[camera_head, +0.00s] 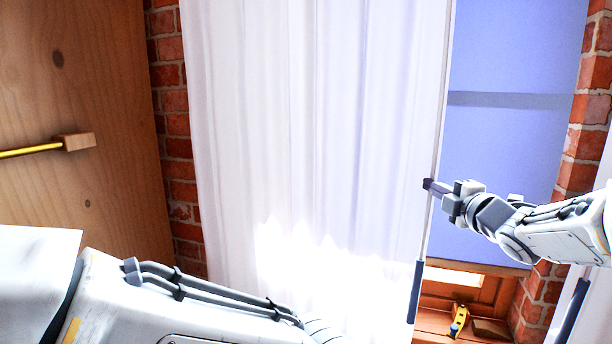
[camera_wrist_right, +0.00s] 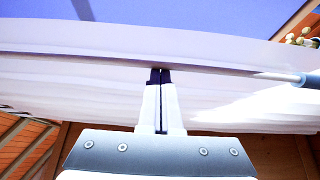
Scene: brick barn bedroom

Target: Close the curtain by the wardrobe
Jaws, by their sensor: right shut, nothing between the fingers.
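The white curtain (camera_head: 310,120) hangs beside the wardrobe (camera_head: 75,130) and covers the left and middle of the window, whose bare pane (camera_head: 515,130) shows at the right. A thin pull rod (camera_head: 433,215) with a dark blue handle (camera_head: 415,292) runs down the curtain's right edge. My right gripper (camera_head: 428,185) is shut and empty, its tips at the rod. In the right wrist view the shut fingers (camera_wrist_right: 160,76) overlap the rod (camera_wrist_right: 225,71), with the curtain (camera_wrist_right: 90,98) behind; I cannot tell if they touch. My left forearm enters at lower left; its gripper is out of view.
Brick wall (camera_head: 180,150) shows between wardrobe and curtain. The wardrobe's brass handle (camera_head: 30,151) sticks out at left. A second dark handle (camera_head: 570,310) hangs at the lower right.

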